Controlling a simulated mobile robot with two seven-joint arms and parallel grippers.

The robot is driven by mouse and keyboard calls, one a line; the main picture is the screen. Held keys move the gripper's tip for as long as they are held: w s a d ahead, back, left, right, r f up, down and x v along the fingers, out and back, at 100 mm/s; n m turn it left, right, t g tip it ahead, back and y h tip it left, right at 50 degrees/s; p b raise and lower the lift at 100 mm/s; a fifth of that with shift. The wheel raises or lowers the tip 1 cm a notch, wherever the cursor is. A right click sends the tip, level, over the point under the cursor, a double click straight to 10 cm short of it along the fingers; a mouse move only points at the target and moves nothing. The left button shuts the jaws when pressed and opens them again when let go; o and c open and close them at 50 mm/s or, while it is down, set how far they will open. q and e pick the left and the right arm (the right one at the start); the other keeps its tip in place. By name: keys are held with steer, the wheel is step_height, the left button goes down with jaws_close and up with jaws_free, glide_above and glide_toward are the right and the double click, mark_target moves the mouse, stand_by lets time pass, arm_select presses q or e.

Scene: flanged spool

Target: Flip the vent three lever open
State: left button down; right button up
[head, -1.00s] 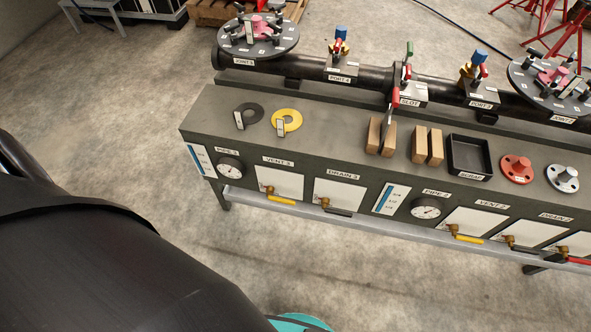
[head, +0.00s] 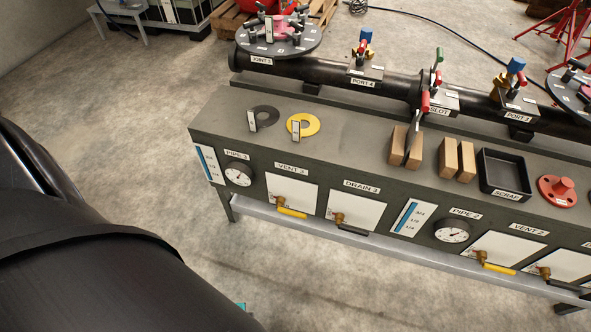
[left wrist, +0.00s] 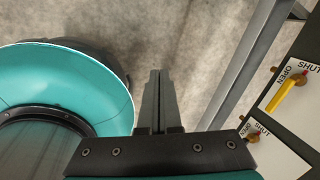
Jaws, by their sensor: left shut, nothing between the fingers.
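The vent three lever (head: 291,212) is a yellow handle on a brass valve, under the white VENT 3 plate (head: 292,192) on the bench front in the head view. It points right along the plate's lower edge. In the left wrist view a yellow lever (left wrist: 284,95) lies at the right on a white plate marked OPEN and SHUT; I cannot tell for certain which vent it is. My left gripper (left wrist: 157,73) is shut and empty, apart from that lever, over the floor. The head view shows my left arm but not this gripper. My right gripper is in neither view.
The DRAIN 3 lever (head: 353,230) is dark and sits to the right of vent three. A grey rail (head: 330,232) runs along the bench front below the valves. A gauge (head: 238,174) is left of VENT 3. The floor before the bench is clear.

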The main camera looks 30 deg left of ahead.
arm_select(q)
steer(key=w+a+f+m+t+y+b, duration=0.1)
steer(key=w+a+f+m+t+b, duration=0.2)
steer(key=w+m+b, duration=0.35)
steer(key=w+a+f+m+t+y+b, duration=0.2)
steer(key=w+f+m+b, duration=0.3)
steer(key=w+b, duration=0.2)
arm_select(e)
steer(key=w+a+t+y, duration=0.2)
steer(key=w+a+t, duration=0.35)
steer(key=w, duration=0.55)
arm_select(q)
steer(key=w+d+m+t+h+b, duration=0.1)
steer(key=w+m+t+b, duration=0.5)
steer(key=w+m+b, duration=0.5)
steer(key=shift+w+d, duration=0.35)
steer(key=shift+w, duration=0.4)
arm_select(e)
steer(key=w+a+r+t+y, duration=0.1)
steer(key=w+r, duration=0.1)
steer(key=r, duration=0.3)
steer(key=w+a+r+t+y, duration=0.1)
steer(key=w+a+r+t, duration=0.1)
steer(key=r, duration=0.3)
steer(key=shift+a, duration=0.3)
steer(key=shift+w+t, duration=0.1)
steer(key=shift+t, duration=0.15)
